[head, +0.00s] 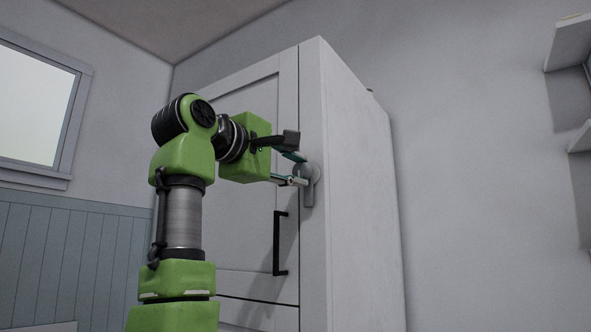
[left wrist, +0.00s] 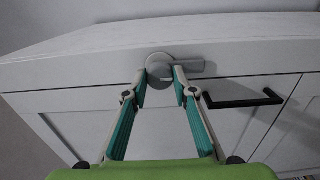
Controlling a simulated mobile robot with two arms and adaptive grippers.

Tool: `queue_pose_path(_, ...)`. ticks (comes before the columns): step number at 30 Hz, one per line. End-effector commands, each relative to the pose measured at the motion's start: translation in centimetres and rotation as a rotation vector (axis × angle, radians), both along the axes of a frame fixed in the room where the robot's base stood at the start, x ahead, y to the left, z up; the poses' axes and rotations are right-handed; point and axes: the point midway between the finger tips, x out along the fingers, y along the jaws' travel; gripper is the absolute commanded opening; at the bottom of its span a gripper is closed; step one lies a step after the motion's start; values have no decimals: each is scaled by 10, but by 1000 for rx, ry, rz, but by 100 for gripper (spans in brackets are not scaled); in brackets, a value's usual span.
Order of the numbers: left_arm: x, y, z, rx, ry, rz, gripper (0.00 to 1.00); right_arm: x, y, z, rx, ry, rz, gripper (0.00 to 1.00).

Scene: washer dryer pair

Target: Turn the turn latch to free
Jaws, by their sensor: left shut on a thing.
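The turn latch (head: 308,190) is a grey round hub with a short lever, on the front edge of the white cabinet (head: 355,200). In the head view its lever hangs straight down. In the left wrist view the latch (left wrist: 187,67) shows its lever pointing right, towards the side of the black handle. My left gripper (head: 300,169) is at the hub, its two teal-padded fingers one above the other. In the left wrist view the fingertips (left wrist: 160,74) sit on either side of the hub, shut on it. The fingers partly cover the hub. My right gripper is not in view.
The cabinet's panelled door (head: 250,285) is closed, with a black bar handle (head: 279,243) below the latch. A window (head: 38,105) is on the left wall. Shelves (head: 570,42) stick out at the far right. The space right of the cabinet looks clear.

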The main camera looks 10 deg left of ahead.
Motion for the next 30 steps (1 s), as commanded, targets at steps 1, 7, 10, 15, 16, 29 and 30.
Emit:
queue_pose_path(1, 0, 0, 0, -7, 2, 0, 0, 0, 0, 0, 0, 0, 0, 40)
queue_pose_path(7, 0, 0, 0, -20, 8, 1, 0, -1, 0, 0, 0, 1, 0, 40)
queue_pose_path(10, 0, 0, 0, -21, 9, 1, 0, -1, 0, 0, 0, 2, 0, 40)
queue_pose_path(15, 0, 0, 0, -20, 8, 1, 0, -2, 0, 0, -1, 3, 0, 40)
queue_pose_path(16, 0, 0, 0, -20, 8, 1, 28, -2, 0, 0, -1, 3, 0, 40)
queue_pose_path(29, -1, 1, 0, -19, 7, 1, 42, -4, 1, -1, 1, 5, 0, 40)
queue_pose_path(30, -3, 1, 0, -19, 7, 1, 42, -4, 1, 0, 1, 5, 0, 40)
